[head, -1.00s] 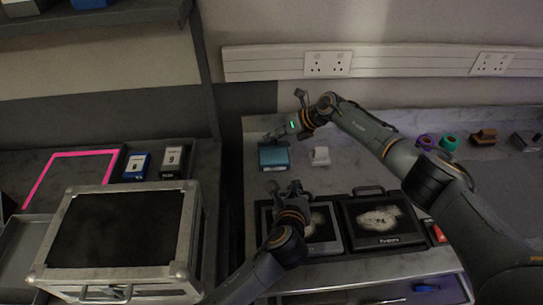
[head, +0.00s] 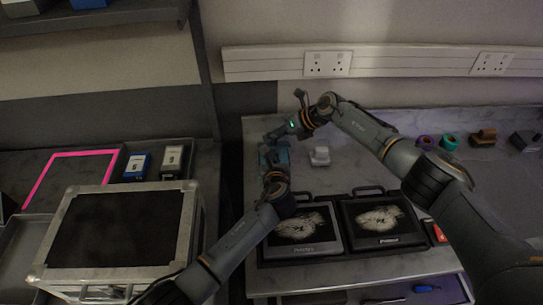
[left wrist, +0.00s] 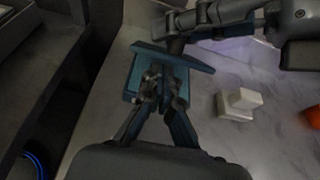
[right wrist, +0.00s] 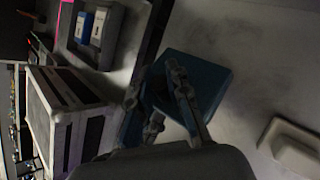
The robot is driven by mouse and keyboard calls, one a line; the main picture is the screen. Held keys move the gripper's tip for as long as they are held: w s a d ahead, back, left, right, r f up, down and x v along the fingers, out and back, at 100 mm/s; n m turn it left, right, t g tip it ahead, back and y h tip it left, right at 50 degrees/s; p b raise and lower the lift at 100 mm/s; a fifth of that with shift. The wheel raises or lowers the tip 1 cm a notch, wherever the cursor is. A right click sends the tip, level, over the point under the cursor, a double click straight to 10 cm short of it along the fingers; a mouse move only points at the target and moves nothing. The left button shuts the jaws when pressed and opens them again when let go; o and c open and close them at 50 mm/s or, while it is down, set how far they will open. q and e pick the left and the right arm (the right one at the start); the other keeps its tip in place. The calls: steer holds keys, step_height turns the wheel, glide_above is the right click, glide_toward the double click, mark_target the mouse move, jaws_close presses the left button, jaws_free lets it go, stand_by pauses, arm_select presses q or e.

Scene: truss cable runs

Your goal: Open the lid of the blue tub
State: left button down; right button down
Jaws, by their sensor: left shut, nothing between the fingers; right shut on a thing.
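The blue tub (head: 268,158) stands at the left end of the marble worktop, partly hidden by both grippers. Its lid (left wrist: 195,62) shows as a teal slab across the tub's top in the left wrist view, and as a broad square in the right wrist view (right wrist: 215,80). My left gripper (head: 274,172) is shut and empty at the tub's near side, its fingertips close under the lid's edge; whether they touch is unclear. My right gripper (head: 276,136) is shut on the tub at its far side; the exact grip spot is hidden.
A white block (head: 319,156) stands close right of the tub. Two dark framed panels (head: 303,232) (head: 383,222) lie in front. A metal-edged case (head: 120,232) and small boxes (head: 136,166) are on the left counter, across a gap.

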arm_select(q)
steer(key=shift+w, duration=0.2)
steer(key=shift+w+r, duration=0.5)
steer(key=shift+r, duration=0.25)
steer(key=shift+w, duration=0.1)
arm_select(e)
steer(key=c, duration=1.3)
jaws_free()
steer(key=shift+f, duration=0.2)
steer(key=shift+o, duration=0.2)
steer(key=shift+s, duration=0.1)
